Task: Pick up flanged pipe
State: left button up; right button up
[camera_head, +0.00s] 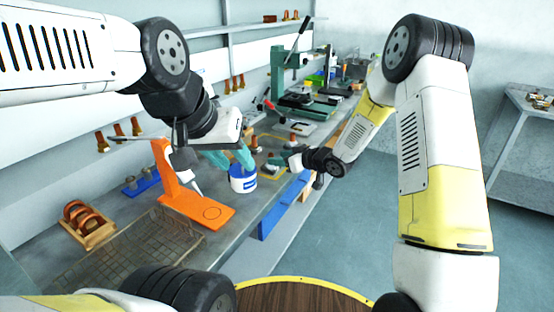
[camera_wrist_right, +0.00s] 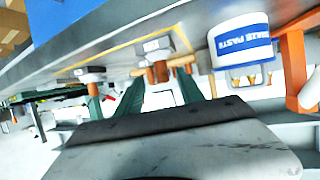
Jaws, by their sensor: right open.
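In the right wrist view, a copper-brown flanged pipe (camera_wrist_right: 158,73) shows ahead of my right gripper (camera_wrist_right: 157,92), roughly between its green fingers. The fingers are apart, with nothing held between them. In the head view the right gripper (camera_head: 276,162) reaches in from the right, low over the bench, and its fingertips are small there. A brown flanged piece (camera_head: 255,144) stands just beyond it. My left gripper (camera_head: 230,160) hangs above the bench by the white-and-blue paste tub; its green fingers are spread and I see nothing between them.
The paste tub (camera_head: 243,180) and an orange stand (camera_head: 190,200) are close to the left gripper. A wire mesh (camera_head: 150,245) and a wooden rack of copper rings (camera_head: 85,225) lie nearer. A green press (camera_head: 290,85) stands farther back. A blue panel (camera_head: 284,205) lines the bench front.

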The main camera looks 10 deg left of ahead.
aim_at(266, 163)
jog(key=x, duration=0.8)
jog(key=shift+a+r, duration=0.1)
jog(key=shift+r, duration=0.1)
jog(key=shift+c, duration=0.5)
jog(key=shift+s, duration=0.1)
grip_shut()
dwell(0.5)
